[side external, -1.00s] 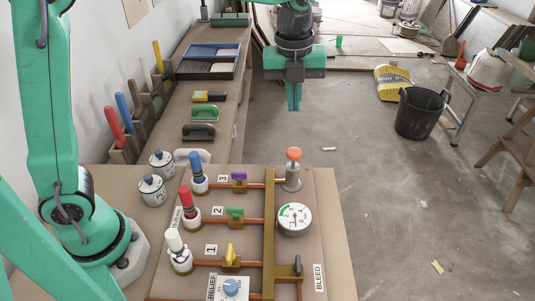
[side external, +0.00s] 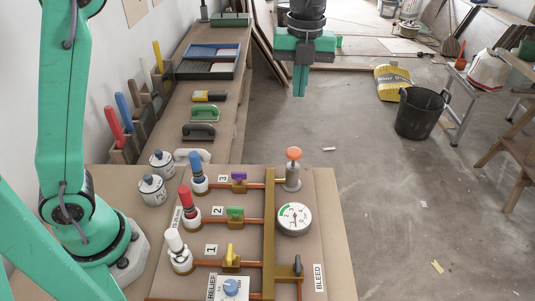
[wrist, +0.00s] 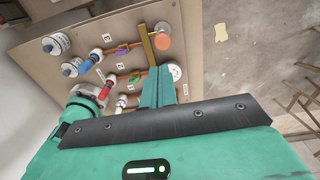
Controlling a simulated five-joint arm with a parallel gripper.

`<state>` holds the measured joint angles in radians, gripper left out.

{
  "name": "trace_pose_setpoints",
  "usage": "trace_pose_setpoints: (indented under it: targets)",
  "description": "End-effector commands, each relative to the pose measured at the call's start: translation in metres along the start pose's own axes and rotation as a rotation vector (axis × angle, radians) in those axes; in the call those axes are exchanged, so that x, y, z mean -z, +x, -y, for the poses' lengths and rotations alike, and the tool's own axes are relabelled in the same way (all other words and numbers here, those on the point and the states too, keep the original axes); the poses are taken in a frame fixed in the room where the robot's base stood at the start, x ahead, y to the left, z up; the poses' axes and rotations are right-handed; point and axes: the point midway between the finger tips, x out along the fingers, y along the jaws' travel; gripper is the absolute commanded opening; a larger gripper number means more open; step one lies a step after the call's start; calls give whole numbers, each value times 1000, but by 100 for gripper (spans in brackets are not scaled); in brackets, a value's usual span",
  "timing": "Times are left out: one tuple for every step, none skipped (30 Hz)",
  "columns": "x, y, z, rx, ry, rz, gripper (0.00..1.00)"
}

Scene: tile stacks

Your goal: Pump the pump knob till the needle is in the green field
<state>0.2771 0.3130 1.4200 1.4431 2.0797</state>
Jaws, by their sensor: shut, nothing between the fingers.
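The pump knob (side external: 293,154) is an orange cap on a grey pump body at the back right of the board. It also shows in the wrist view (wrist: 163,41). The round white gauge (side external: 294,218) sits in front of the pump, with a green field at its upper left. The needle is too small to read surely. My gripper (side external: 299,94) is shut and empty, held in the air above and apart from the knob. In the wrist view my fingers (wrist: 158,86) partly cover the board near the gauge (wrist: 175,72).
The board carries valves with purple (side external: 239,176), green (side external: 235,212) and yellow (side external: 231,250) handles. A bleed lever (side external: 297,266) and a blue relief knob (side external: 231,287) are at the front. Blue, red and white capped fittings stand at left. The air around the knob is clear.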

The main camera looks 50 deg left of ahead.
Motion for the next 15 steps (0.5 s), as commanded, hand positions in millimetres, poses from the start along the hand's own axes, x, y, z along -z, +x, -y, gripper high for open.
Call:
trace_pose_setpoints:
  targets:
    - [0, 2, 0, -1, 0, 0, 0]
    - [0, 3, 0, -1, 0, 0, 0]
    - [0, 5, 0, -2, 0, -1, 0]
    - [1, 6, 0, -2, 0, -1, 0]
    - [1, 8, 0, -3, 0, -1, 0]
    - [1, 11, 0, -2, 0, -1, 0]
    - [1, 14, 0, -2, 0, -1, 0]
    - [1, 17, 0, -2, 0, -1, 0]
    - [1, 22, 0, -3, 0, -2, 0]
    - [2, 25, 0, -2, 0, -1, 0]
    - [2, 29, 0, -3, 0, -1, 0]
    - [2, 34, 0, -3, 0, -2, 0]
    - [2, 38, 1, -2, 0, -1, 0]
    - [2, 43, 0, -3, 0, -2, 0]
    - [3, 49, 0, -3, 0, -1, 0]
